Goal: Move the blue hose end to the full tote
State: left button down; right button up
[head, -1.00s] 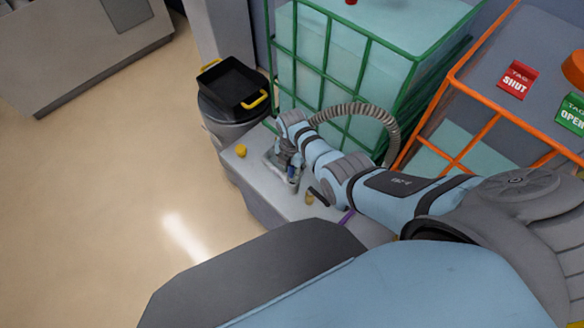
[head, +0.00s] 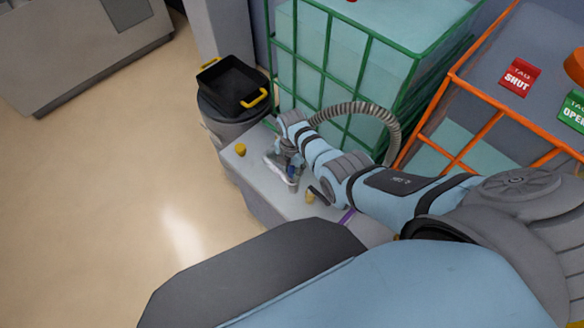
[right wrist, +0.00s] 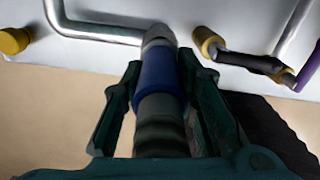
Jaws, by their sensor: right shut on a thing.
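My right gripper (head: 285,170) is low over the grey ledge in front of the green-caged tote. In the right wrist view my right gripper (right wrist: 160,90) is shut on the blue hose end (right wrist: 160,75), with its ribbed hose toward the camera. Its grey tip points at a bent metal pipe (right wrist: 95,30); I cannot tell whether they touch. The green-caged tote (head: 345,78) shows pale liquid high up. The orange-caged tote (head: 490,120) at the right shows pale liquid lower down. My left gripper is out of view.
A black tray with yellow handles (head: 234,85) sits on a grey bin left of the ledge (head: 250,185). A yellow cap (head: 240,149) is on the ledge. A dark fitting with brass ends (right wrist: 245,60) lies right of the hose end. A grey ribbed hose (head: 375,112) arches behind my arm.

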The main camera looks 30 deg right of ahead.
jog(key=shift+f+b, duration=0.8)
jog(key=shift+f, duration=0.25)
jog(key=o, duration=1)
notch_tip(320, 180, up, 12)
jog(key=shift+r, duration=0.1)
